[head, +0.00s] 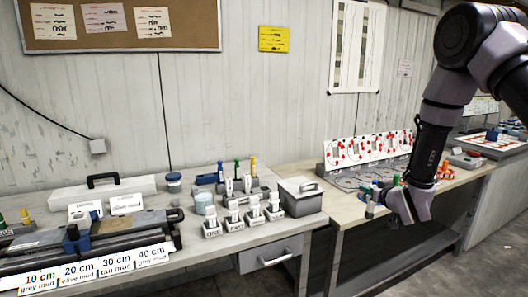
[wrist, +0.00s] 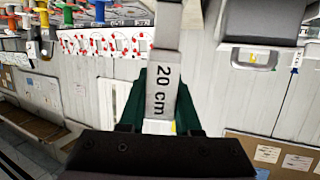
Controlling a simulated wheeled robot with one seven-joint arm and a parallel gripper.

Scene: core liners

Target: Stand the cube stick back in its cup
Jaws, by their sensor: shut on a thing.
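In the wrist view my gripper (wrist: 160,112) is shut on a grey bar (wrist: 165,62) marked "20 cm", whose length runs up out of the frame. I cannot tell whether this bar is the cube stick. In the head view my gripper (head: 408,207) is over the right bench, and what it holds cannot be made out. Several small white labelled cups (head: 212,230) stand near the front of the left bench, well to the left of my gripper. White pieces stand up from them. The labels are too small to read surely.
A grey lidded box (head: 300,198) stands right of the cups. A long core tray (head: 90,240) with distance labels fills the left bench's front. Coloured pegs (head: 372,203) and a red-dotted board (head: 362,148) are close to my gripper.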

